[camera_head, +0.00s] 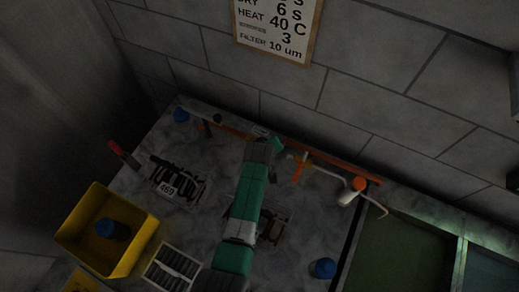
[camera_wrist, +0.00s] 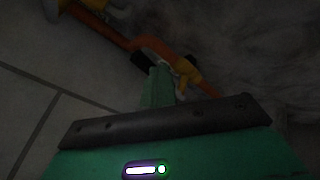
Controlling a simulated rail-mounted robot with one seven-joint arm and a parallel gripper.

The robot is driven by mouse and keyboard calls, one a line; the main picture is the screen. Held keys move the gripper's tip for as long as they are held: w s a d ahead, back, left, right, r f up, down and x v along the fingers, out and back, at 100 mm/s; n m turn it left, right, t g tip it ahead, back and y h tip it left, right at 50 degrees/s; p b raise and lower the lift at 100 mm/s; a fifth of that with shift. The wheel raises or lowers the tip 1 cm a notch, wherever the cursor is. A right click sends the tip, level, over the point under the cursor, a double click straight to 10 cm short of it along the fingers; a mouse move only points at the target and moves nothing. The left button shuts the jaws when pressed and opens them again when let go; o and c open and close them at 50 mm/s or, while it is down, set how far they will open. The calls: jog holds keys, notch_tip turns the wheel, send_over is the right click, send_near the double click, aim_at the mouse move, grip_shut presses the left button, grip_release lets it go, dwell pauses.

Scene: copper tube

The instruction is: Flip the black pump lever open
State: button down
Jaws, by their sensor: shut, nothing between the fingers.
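My gripper (camera_wrist: 158,76) shows in the wrist view as narrow green fingers, shut with nothing between them. Its tips are close to an orange pipe (camera_wrist: 112,34) with yellow fittings. A small black piece (camera_wrist: 140,60) sits right beside the fingertips on the left; it may be the pump lever, but the dark picture does not show its position or whether they touch. In the head view my green and grey arm reaches up to the orange pipe (camera_head: 335,163) along the wall, and my gripper (camera_head: 272,143) is partly hidden by the arm's end.
A yellow bin (camera_head: 75,228) with a blue-topped item stands at lower left. A rack labelled 469 (camera_head: 181,181) and a slotted tray (camera_head: 172,268) lie left of my arm. An orange-capped white fitting (camera_head: 352,190) is right along the pipe. Green basins (camera_head: 405,255) are at right.

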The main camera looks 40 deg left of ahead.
jog(key=shift+w+d+b, duration=0.1)
jog(key=shift+w+b, duration=0.4)
jog(key=shift+w, duration=0.5)
jog(key=d+p+v, duration=0.1)
jog(key=p+v, duration=0.2)
jog(key=v, duration=0.3)
jog(key=d+f+p+v, duration=0.1)
jog(key=p+v, duration=0.2)
jog(key=v, duration=0.3)
jog(key=shift+s+d, duration=0.35)
jog(key=shift+s, duration=0.05)
jog(key=shift+r, duration=0.1)
